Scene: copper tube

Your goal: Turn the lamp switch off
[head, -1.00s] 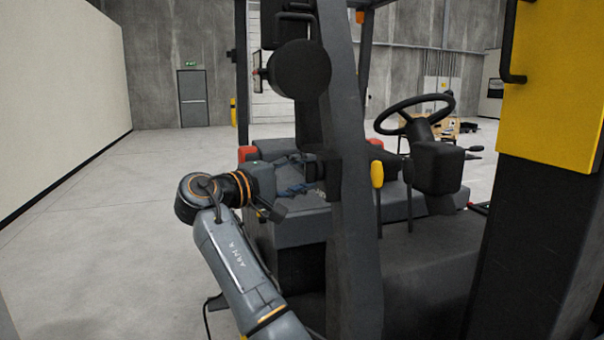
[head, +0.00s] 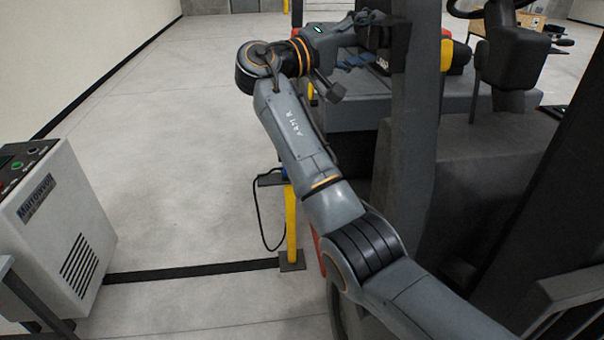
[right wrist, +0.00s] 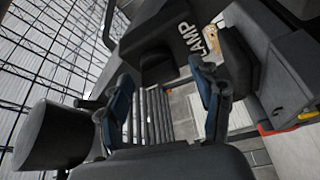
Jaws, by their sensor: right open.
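In the right wrist view a dark housing lettered LAMP (right wrist: 200,38) sits at the top, beyond my fingers. A dark block (right wrist: 158,68) projects under it, between the fingertips in the picture; whether it is the switch, and its position, I cannot tell. My right gripper (right wrist: 163,88) is open, with its two blue-padded fingers apart and nothing between them. In the head view my right gripper (head: 365,52) is beside the forklift's dark upright pillar (head: 410,130), which hides part of it. The lamp switch cannot be made out in the head view. My left gripper is not in view.
The forklift's seat base (head: 350,98) and steering column (head: 510,55) are around and right of the pillar. A white cabinet (head: 60,230) stands at the lower left. A yellow post (head: 291,225) stands beside my arm. The floor (head: 170,130) between is clear.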

